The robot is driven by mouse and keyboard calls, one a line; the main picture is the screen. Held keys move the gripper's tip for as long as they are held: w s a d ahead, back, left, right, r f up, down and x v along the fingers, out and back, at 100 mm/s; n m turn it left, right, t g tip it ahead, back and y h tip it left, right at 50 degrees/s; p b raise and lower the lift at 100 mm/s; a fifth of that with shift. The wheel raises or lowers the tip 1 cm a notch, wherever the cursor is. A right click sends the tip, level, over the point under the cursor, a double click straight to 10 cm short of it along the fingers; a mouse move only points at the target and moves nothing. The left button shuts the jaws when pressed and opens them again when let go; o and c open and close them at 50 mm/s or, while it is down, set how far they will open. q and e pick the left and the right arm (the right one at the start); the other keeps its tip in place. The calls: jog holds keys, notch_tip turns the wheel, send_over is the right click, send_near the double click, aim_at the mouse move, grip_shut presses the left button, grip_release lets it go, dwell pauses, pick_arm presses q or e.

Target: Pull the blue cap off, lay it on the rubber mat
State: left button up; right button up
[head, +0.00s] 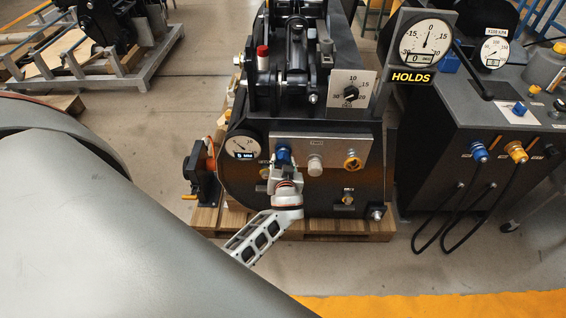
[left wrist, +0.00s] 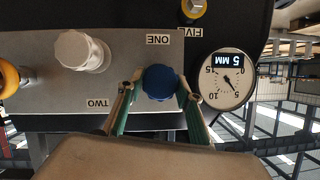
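The blue cap (left wrist: 160,82) sits on the grey panel by the label ONE. In the head view the blue cap (head: 283,156) is at the panel's left end, partly hidden by my left gripper (head: 282,167). In the left wrist view my left gripper's fingertips (left wrist: 160,90) flank the cap closely on both sides; whether they press on it is unclear. My right gripper is not in view. I cannot make out the rubber mat with certainty.
A white knob (left wrist: 82,54) by TWO and a yellow-ringed fitting (head: 352,163) share the panel. A round gauge (left wrist: 228,79) reads 5 MM beside it.

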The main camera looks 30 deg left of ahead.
pick_arm(q)
jog(key=shift+c, duration=1.3)
jog(key=shift+s+d, duration=0.55)
jog(key=shift+s, duration=0.4)
jog(key=shift+s+d, duration=0.55)
jog(key=shift+s, duration=0.35)
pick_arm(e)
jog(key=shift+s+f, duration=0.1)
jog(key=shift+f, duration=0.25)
pick_arm(q)
jog(key=s+d, duration=0.1)
jog(key=s+d+b, duration=0.1)
jog(key=s, duration=0.1)
jog(key=shift+s, duration=0.2)
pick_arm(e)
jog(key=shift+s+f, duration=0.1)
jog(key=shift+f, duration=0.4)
pick_arm(q)
jog(key=shift+s, duration=0.1)
